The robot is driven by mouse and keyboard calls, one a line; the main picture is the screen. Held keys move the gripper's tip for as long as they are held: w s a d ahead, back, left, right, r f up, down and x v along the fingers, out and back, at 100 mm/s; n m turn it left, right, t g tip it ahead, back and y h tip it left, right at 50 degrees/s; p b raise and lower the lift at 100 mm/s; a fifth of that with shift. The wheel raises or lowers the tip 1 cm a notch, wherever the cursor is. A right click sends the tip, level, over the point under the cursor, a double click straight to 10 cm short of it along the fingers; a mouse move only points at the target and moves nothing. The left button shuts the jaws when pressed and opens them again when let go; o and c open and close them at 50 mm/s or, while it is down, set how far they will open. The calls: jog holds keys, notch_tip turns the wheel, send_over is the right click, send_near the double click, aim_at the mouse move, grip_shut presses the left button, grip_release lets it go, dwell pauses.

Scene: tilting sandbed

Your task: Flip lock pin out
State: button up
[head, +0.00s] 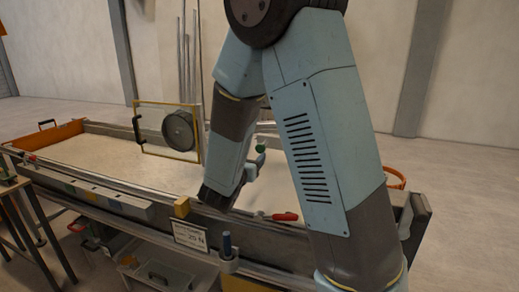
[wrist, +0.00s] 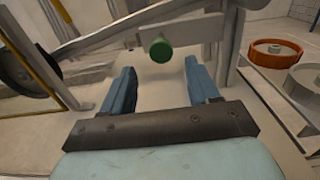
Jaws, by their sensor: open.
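A round green knob (wrist: 160,50) shows in the wrist view on a grey metal bar, ahead of my gripper (wrist: 159,68) and between the lines of its two blue fingers. My gripper is open and nothing is between its fingers. In the head view the green knob (head: 261,146) shows just beside the end of my arm, where a finger (head: 256,164) is partly visible. I cannot tell for sure whether this knob belongs to the lock pin. The rest of my gripper is hidden behind my arm.
The long sandbed (head: 95,155) spans the left and middle. A yellow-framed clear panel with a grey wheel (head: 178,131) stands over it. A red handle (head: 285,217) and a blue handle (head: 227,243) sit along the front. An orange ring (wrist: 272,54) is at the right.

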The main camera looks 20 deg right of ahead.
aim_at(259, 148)
jog(key=x, duration=0.8)
jog(key=shift+w+d, duration=0.15)
grip_shut()
dwell(0.4)
